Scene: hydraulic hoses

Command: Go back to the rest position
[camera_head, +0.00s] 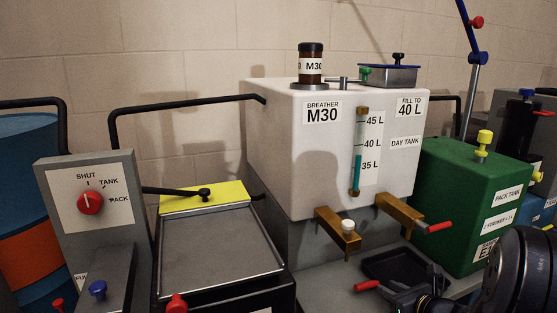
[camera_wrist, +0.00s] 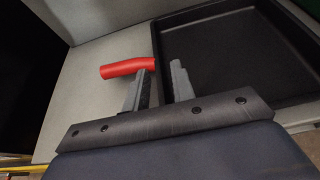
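My gripper (camera_head: 393,292) is at the lower right of the head view, low in front of the day tank and by the black drip tray (camera_head: 380,258). In the wrist view my gripper (camera_wrist: 162,80) shows its two grey fingers apart, with nothing seen between them. A red handle (camera_wrist: 127,68) lies at the tip of the left finger; I cannot tell whether they touch. It also shows in the head view (camera_head: 367,286), just left of my gripper. The drip tray fills the upper right of the wrist view (camera_wrist: 198,14).
The white day tank (camera_head: 270,150) has two brass taps, one white-knobbed (camera_head: 348,227), one red-handled (camera_head: 438,227). A green pack tank (camera_head: 455,205) stands right. A grey selector panel (camera_head: 60,200) and a tray with a yellow strip (camera_head: 215,255) stand left.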

